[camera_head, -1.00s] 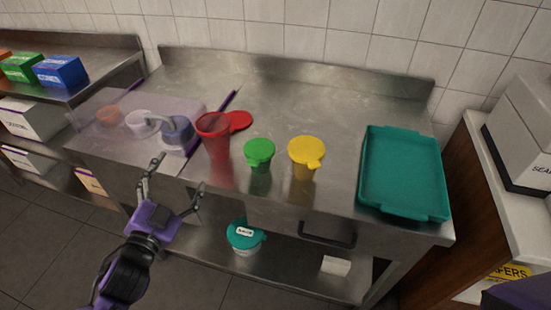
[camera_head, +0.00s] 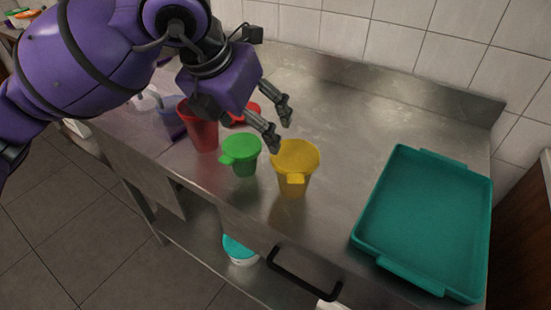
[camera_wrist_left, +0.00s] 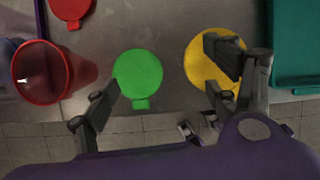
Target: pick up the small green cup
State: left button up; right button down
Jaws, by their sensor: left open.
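The small green cup (camera_head: 243,160) stands upright on the steel counter with its green lid on, between the red cup and the yellow cup. It also shows in the left wrist view (camera_wrist_left: 138,74), seen from above. My left gripper (camera_head: 281,124) is open and empty, above the counter and behind the green and yellow cups. In the left wrist view my gripper (camera_wrist_left: 165,92) has one finger left of the green lid and the other over the yellow lid.
The yellow lidded cup (camera_head: 294,167) stands close on the right. The open red cup (camera_head: 200,128) stands on the left, with its red lid (camera_head: 246,113) lying behind it. A teal tray (camera_head: 486,222) lies at the right. The counter between tray and yellow cup is clear.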

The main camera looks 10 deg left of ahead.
aim_at(240, 145)
pick_arm(q)
jog(key=a, duration=0.1)
jog(key=a+n+y, duration=0.1)
jog(key=a, duration=0.1)
jog(key=shift+s+a+f, duration=0.1)
jog(key=shift+a+f, duration=0.15)
jog(key=shift+a+f+n, duration=0.15)
jog(key=shift+f+n, duration=0.15)
jog(key=shift+f, duration=0.05)
jog(key=x, duration=0.7)
jog(key=shift+s+f, duration=0.1)
jog(key=shift+c, duration=0.5)
jog(key=c, duration=1)
